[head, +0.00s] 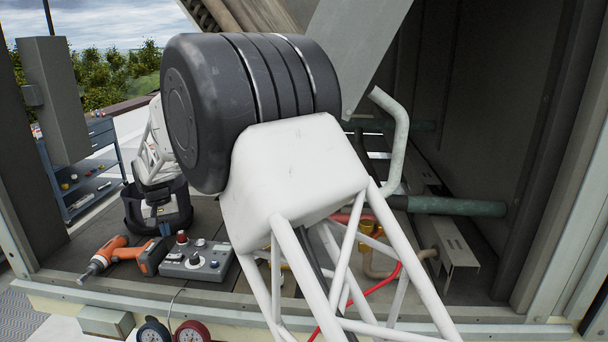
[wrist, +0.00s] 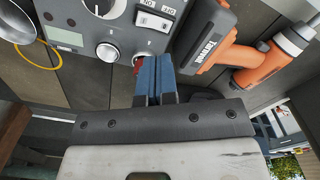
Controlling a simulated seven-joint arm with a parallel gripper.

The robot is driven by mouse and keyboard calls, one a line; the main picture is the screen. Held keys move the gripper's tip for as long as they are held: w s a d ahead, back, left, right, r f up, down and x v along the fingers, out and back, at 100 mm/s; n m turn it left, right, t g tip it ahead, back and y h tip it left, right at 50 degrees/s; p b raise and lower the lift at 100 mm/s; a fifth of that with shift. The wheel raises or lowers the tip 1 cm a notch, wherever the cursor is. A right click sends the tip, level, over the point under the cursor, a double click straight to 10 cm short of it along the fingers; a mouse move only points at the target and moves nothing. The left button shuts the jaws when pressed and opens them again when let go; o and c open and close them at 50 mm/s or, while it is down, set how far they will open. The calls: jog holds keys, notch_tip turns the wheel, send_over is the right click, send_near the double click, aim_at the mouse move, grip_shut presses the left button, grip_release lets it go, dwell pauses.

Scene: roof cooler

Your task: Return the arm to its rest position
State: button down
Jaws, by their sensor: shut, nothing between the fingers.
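My gripper (wrist: 156,62) shows in the wrist view with its two blue fingers together and nothing between them. The fingertips are close to the lower edge of a grey control box (wrist: 70,30) with knobs and an ON/OFF switch. In the head view my gripper (head: 165,229) points down behind the control box (head: 194,262), near the orange drill. Whether the fingers touch the box I cannot tell. My large white and black arm links fill the middle of the head view and hide much behind them.
An orange and black drill (head: 122,254) lies left of the control box. Red and black gauges (head: 192,332) hang at the front edge. Pipes (head: 455,206) and a red hose (head: 383,281) are at right. A blue shelf cart (head: 88,170) stands outside at left.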

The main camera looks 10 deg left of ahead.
jog(key=s+d+r+n+t, duration=0.15)
jog(key=d+r+n, duration=0.25)
jog(key=d+r, duration=1.5)
jog(key=s+d+r, duration=0.3)
jog(key=d, duration=0.6)
jog(key=s+d+r, duration=0.3)
jog(key=s+d, duration=0.1)
jog(key=d, duration=0.4)
jog(key=s+d+f+m, duration=0.4)
jog(key=s+d, duration=0.7)
jog(key=d, duration=0.2)
jog(key=s+d+f+m, duration=0.3)
jog(key=s+d+f, duration=0.2)
jog(key=s+d, duration=0.7)
jog(key=s+d+f+m+t, duration=0.1)
jog(key=s+d+f+m, duration=0.2)
jog(key=s+d+f, duration=0.2)
jog(key=shift+s+d+f, duration=0.2)
jog(key=shift+s+d, duration=0.15)
jog(key=shift+s, duration=0.9)
